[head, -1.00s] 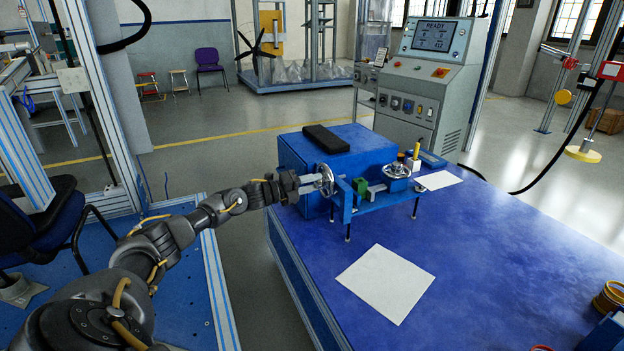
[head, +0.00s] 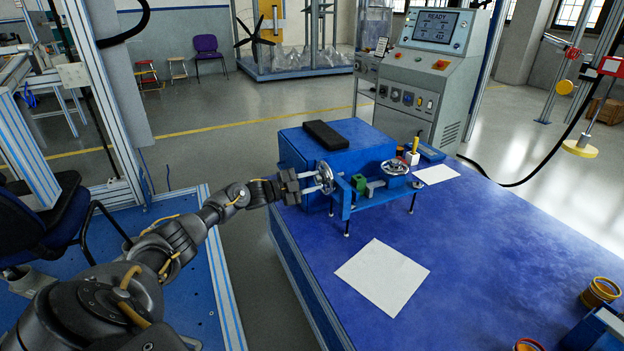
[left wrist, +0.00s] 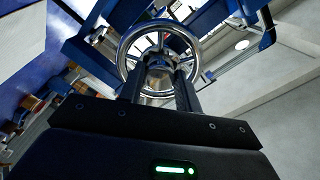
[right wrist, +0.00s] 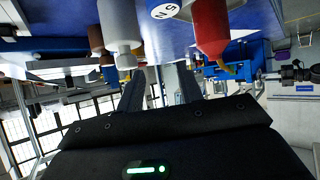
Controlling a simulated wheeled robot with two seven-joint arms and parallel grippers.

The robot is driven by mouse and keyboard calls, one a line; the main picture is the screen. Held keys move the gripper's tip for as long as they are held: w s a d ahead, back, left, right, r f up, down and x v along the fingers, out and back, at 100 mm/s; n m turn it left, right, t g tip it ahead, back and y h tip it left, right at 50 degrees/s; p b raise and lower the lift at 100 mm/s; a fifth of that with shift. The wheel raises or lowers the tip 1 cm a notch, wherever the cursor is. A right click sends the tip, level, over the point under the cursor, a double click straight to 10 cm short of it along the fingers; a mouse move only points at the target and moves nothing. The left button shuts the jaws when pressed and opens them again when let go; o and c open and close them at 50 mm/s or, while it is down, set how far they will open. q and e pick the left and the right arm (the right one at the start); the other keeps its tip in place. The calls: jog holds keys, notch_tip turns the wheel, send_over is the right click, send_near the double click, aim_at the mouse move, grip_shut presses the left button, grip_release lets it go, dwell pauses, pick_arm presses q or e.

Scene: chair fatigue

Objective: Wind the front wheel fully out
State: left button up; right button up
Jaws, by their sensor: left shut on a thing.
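A blue fixture (head: 365,200) on the blue table carries two chrome handwheels. The handwheel on its left end (head: 325,177) faces my left arm; the other handwheel (head: 395,167) is at its right. My left gripper (head: 309,182) reaches the left-end handwheel from the left. In the left wrist view this handwheel (left wrist: 128,50) is large, and my left fingers (left wrist: 160,72) are shut at its middle, around the hub; the exact contact is partly hidden. A green block (head: 362,184) sits on the fixture between the wheels. My right gripper (right wrist: 161,80) shows only in its wrist view, open and empty.
A black pad (head: 326,135) lies on the blue box behind the fixture. White sheets (head: 382,276) lie on the table (head: 480,260). A control console (head: 430,75) stands behind.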

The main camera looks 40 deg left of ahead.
pick_arm(q)
jog(key=shift+a+n+p, duration=0.1)
jog(key=shift+n+p, duration=0.25)
jog(key=shift+n, duration=0.85)
pick_arm(e)
jog(key=shift+s+d+f+m+g+h, duration=0.3)
jog(key=shift+s+d+f+g+h, duration=0.3)
jog(key=shift+s+d+f+g, duration=0.5)
jog(key=shift+w, duration=0.15)
pick_arm(q)
jog(key=o, duration=1)
jog(key=shift+c, duration=0.2)
jog(key=shift+s+a, duration=0.1)
jog(key=shift+s, duration=0.15)
pick_arm(e)
jog(key=s+d+f+g, duration=0.1)
jog(key=s+d+f+g+h+p, duration=0.1)
jog(key=s, duration=0.1)
jog(key=s+d+f+m+g, duration=0.1)
jog(key=s+d, duration=0.1)
jog(key=shift+s+g+h+p, duration=0.15)
jog(key=shift+g+h+p, duration=0.15)
jog(key=shift+p, duration=0.05)
pick_arm(q)
jog(key=v, duration=1)
jog(key=shift+s+f, duration=0.1)
jog(key=shift+s, duration=0.05)
